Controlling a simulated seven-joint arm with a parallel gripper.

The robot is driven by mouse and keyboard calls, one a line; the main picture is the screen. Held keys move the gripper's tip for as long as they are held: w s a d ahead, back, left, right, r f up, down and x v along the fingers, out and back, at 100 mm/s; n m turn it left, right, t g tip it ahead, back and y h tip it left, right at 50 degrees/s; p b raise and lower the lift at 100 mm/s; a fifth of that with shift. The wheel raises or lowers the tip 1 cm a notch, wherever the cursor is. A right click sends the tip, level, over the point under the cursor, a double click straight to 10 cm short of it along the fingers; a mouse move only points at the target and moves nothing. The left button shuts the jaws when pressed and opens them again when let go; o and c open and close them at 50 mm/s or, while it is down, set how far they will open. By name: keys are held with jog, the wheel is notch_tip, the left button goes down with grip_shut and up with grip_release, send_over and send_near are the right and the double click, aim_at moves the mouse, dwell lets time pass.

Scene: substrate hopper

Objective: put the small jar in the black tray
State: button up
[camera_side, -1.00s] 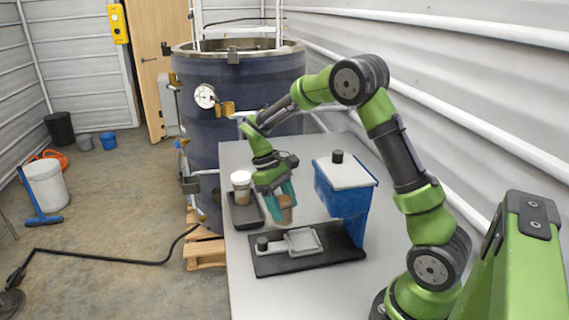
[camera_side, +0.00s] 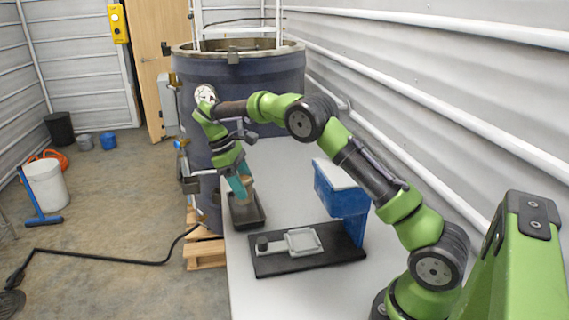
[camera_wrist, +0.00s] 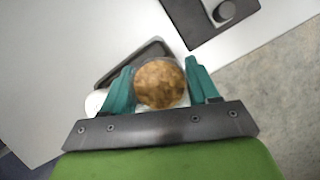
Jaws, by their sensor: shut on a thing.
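The small jar, round with brown grainy contents, is between the teal fingers of my gripper (camera_wrist: 160,88) in the wrist view, where its top (camera_wrist: 160,83) shows. In the side view my gripper (camera_side: 241,190) is at the far left of the table, over the black tray (camera_side: 261,217), and the jar is mostly hidden behind the fingers. The tray also shows behind the jar in the wrist view (camera_wrist: 124,67). I cannot tell whether the jar touches the tray floor. A white round thing (camera_wrist: 95,103) shows beside the left finger.
A blue hopper (camera_side: 342,198) stands right of the tray on a dark base (camera_side: 285,267), with a grey pan (camera_side: 300,241) and a black knob (camera_side: 262,244) in front. A large dark tank (camera_side: 240,90) stands behind the table. The table's right side is clear.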

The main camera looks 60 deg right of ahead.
jog(key=n, duration=0.1)
jog(key=n+h, duration=0.1)
jog(key=n, duration=0.1)
jog(key=d+r+n+t, duration=0.1)
jog(key=shift+w+n, duration=0.2)
jog(key=shift+n, duration=0.2)
jog(key=shift+w+d+f+n+h, duration=0.15)
jog(key=shift+d+n+h, duration=0.15)
jog(key=shift+n+h, duration=0.35)
jog(key=shift+w+d+f+n+t, duration=0.2)
jog(key=shift+n+t, duration=0.2)
jog(key=shift+n, duration=0.25)
jog(key=shift+f, duration=3.75)
jog(key=shift+f, duration=0.3)
jog(key=o, duration=1.4)
